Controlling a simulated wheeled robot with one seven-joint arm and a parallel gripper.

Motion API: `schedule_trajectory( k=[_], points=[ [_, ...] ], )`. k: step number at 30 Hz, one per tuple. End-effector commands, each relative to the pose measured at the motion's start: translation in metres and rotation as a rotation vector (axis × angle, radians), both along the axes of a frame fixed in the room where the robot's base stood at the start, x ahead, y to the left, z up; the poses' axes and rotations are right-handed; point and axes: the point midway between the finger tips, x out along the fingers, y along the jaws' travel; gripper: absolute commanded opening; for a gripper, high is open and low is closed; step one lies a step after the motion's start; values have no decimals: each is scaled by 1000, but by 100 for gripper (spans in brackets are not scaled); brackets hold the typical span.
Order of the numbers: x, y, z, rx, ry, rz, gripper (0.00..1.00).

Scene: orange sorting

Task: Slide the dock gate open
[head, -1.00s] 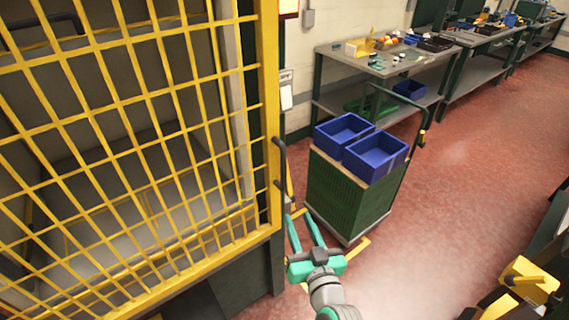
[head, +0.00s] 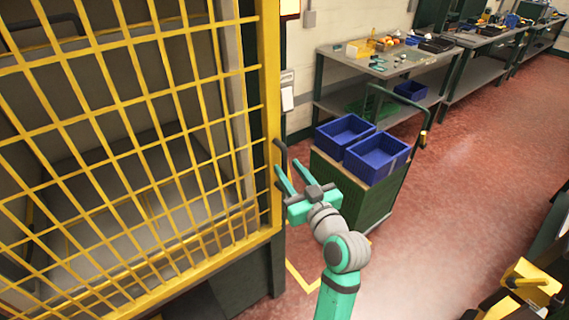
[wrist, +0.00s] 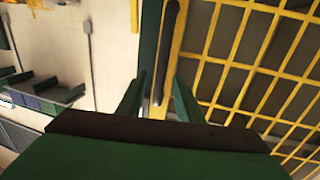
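The dock gate (head: 150,90) is a yellow mesh panel filling the left of the head view; it also shows at the right of the wrist view (wrist: 250,65). A dark vertical bar handle (head: 281,153) is on the gate's right edge. In the wrist view the handle (wrist: 169,45) runs down between my two fingers. My gripper (head: 287,169) has green fingers and is open and empty, its tips close to the handle's lower part. The fingers stand either side of the handle's line in the wrist view (wrist: 157,88); I cannot tell whether they reach around it.
A green cart (head: 350,193) with two blue bins (head: 377,156) stands just right of my gripper. Workbenches (head: 375,68) with parts line the back wall. The red floor (head: 470,150) at the right is open. A yellow object (head: 530,280) is at the lower right.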

Motion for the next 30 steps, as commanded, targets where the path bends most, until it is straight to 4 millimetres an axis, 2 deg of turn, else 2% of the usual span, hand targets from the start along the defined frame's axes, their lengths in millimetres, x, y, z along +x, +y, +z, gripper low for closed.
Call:
schedule_trajectory(
  k=[3,9,19,23,30],
  points=[
    [15,8,0,0,0,2,33],
    [30,17,0,0,0,5,33],
    [32,15,0,0,0,0,33],
    [32,13,0,0,0,-2,2],
    [31,13,0,0,0,-4,0]
  ],
)
